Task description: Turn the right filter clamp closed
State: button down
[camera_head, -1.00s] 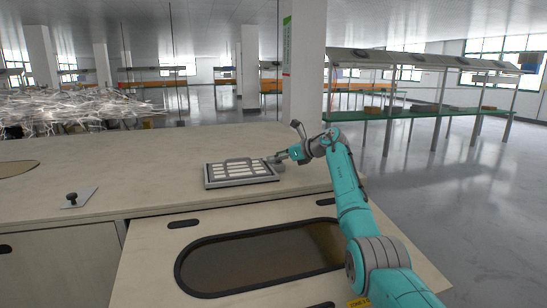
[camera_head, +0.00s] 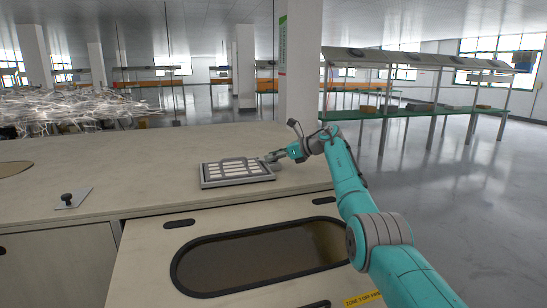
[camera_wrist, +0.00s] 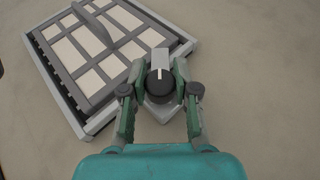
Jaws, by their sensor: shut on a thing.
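The filter (camera_head: 237,172) is a grey frame with pale panels and a raised handle, lying on the beige bench top. In the wrist view the filter (camera_wrist: 95,50) fills the upper left. The right filter clamp (camera_wrist: 160,85) is a dark round knob with a white line and a light grey bar pointing up towards the filter frame's right edge. My gripper (camera_wrist: 160,102) is shut on the knob, one finger on each side. In the head view my gripper (camera_head: 275,156) is at the filter's right side, and the clamp is mostly hidden there.
A small plate with a dark knob (camera_head: 68,199) sits on the bench at left. A lower panel with a dark oval window (camera_head: 262,257) is in front. A tangle of pale wires (camera_head: 75,103) lies behind the bench.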

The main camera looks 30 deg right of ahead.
jog(key=shift+f, duration=0.1)
jog(key=c, duration=0.9)
grip_release()
jog(key=shift+o, duration=0.2)
jog(key=v, duration=1.2)
